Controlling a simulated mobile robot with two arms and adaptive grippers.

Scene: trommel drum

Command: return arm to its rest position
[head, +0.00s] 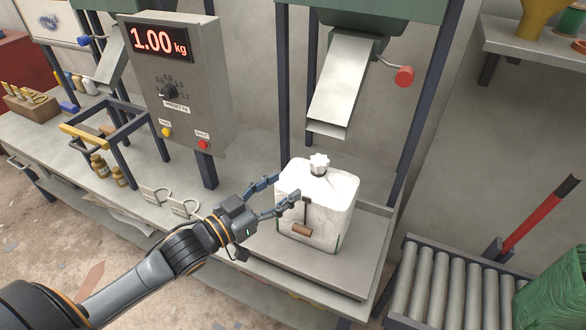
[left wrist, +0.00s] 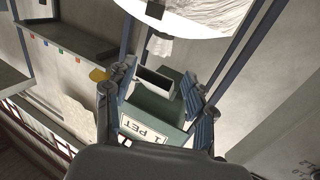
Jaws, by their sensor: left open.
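My left arm comes in from the lower left in the head view. Its gripper (head: 283,190) is open, its two fingers spread at the left side of a white, tied bag (head: 335,200). One fingertip overlaps the bag's left edge in the picture; I cannot tell whether it touches. The bag stands upright on a grey platform under a metal chute. In the left wrist view the open fingers (left wrist: 155,104) have nothing held between them. Beyond them shows a green hopper (left wrist: 160,108) with a "1 PET" label. My right gripper is not in view.
A metal chute (head: 341,85) hangs above the bag, with a red knob (head: 404,76) beside it. A control box (head: 181,85) reading 1.00 kg stands behind the arm. A roller conveyor (head: 445,290) is at the right. Bottles (head: 100,167) stand on the left bench.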

